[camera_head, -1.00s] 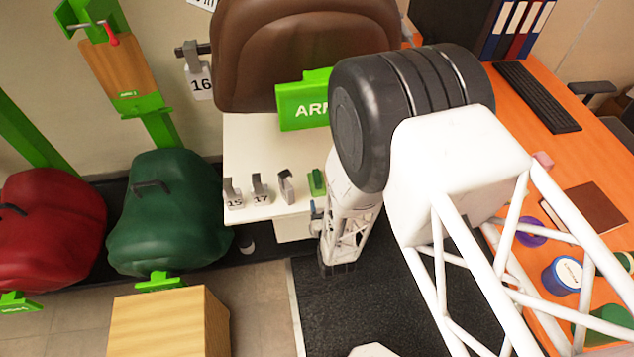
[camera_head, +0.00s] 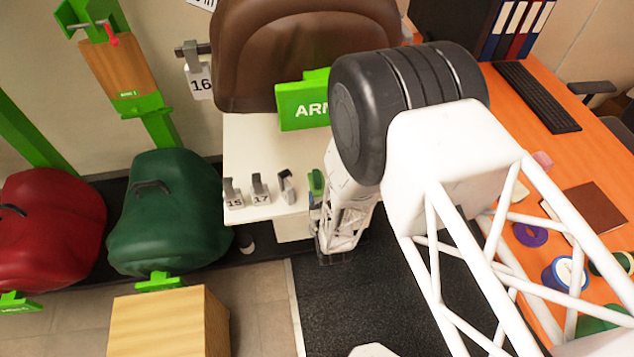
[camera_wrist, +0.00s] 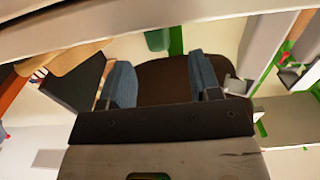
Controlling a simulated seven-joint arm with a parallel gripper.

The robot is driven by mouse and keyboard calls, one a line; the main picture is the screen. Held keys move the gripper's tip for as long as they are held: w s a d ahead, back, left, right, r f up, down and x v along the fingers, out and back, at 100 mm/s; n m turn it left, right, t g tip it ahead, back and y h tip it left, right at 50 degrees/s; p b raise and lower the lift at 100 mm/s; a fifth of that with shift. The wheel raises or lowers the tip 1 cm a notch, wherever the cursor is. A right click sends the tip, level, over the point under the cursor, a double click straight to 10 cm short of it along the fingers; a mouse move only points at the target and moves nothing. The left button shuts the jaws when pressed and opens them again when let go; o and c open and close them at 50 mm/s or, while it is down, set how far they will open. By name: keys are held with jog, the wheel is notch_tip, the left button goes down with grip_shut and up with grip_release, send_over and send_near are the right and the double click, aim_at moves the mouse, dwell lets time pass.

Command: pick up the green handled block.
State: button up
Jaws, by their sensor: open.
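The green handled block (camera_head: 316,183) stands on the white shelf top (camera_head: 262,140), at the right end of a row of grey pieces, partly hidden beside my arm. My gripper (camera_head: 315,212) is mostly hidden by my arm in the head view, low and just in front of the block near the shelf's front edge. In the wrist view my gripper (camera_wrist: 162,78) shows two blue-padded fingers spread apart with nothing between them. The brown saddle (camera_wrist: 155,80) shows beyond the fingers. I cannot make out the green block for sure in that view.
Grey clips numbered 15 (camera_head: 232,192) and 17 (camera_head: 260,188) and another grey piece (camera_head: 286,187) stand left of the block. A green sign (camera_head: 301,107) and the brown saddle (camera_head: 300,50) are behind. The orange desk (camera_head: 570,150) is at right.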

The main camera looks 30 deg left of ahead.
aim_at(319, 185)
jog(key=shift+x, duration=2.25)
jog(key=c, duration=1)
jog(key=shift+c, duration=0.2)
jog(key=shift+r, duration=0.15)
jog(key=shift+r, duration=0.95)
jog(key=shift+s+d+r, duration=0.1)
jog(key=shift+r, duration=0.3)
jog(key=shift+s+d+r, duration=0.1)
jog(key=shift+d+r, duration=0.05)
jog(key=shift+r, duration=0.25)
jog(key=r+v, duration=0.1)
jog(key=v, duration=1.4)
jog(key=shift+w+d+r, duration=0.15)
jog(key=shift+d+r, duration=0.05)
jog(key=shift+d, duration=0.3)
